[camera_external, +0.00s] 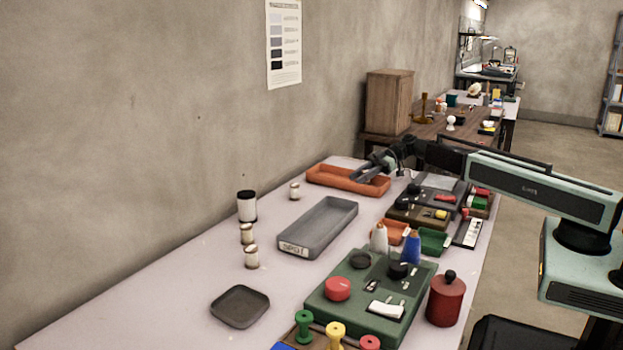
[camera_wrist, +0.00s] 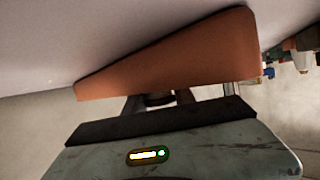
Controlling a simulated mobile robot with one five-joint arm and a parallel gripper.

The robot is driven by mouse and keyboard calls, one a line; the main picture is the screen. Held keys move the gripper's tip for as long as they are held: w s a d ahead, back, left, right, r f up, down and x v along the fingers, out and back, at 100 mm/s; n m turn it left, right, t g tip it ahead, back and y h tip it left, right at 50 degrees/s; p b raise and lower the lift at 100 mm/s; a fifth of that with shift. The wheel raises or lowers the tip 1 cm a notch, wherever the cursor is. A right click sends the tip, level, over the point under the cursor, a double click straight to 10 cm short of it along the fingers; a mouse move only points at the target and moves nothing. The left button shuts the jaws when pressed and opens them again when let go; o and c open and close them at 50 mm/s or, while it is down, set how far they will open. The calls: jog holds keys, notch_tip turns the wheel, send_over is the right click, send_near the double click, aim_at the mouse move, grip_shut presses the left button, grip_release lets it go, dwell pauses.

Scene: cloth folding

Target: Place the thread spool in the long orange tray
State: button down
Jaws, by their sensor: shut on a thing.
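The long orange tray (camera_external: 330,182) lies at the back of the pale table, near the wall. My gripper (camera_external: 365,174) is over the tray's right part, reaching in from the right. In the wrist view, the orange tray (camera_wrist: 180,62) fills the upper middle, close to the finger ends. My gripper (camera_wrist: 157,99) is shut on a small dark round thing, the thread spool (camera_wrist: 157,99), mostly hidden behind my gripper body. The spool cannot be made out in the outside view, and I cannot tell whether it touches the tray.
A grey tray (camera_external: 345,217) lies in front of the orange one. Small white-bodied jars (camera_external: 251,257) and a dark-lidded jar (camera_external: 247,206) stand to the left. A small dark dish (camera_external: 240,306) lies nearer. Green equipment (camera_external: 340,304) and a red canister (camera_external: 446,299) crowd the right side.

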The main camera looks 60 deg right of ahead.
jog(key=shift+r, duration=0.1)
jog(key=c, duration=1.3)
grip_release()
jog(key=shift+r, duration=0.15)
jog(key=p+v, duration=0.4)
jog(key=v, duration=0.8)
jog(key=shift+s+p, duration=0.1)
jog(key=shift+p, duration=0.3)
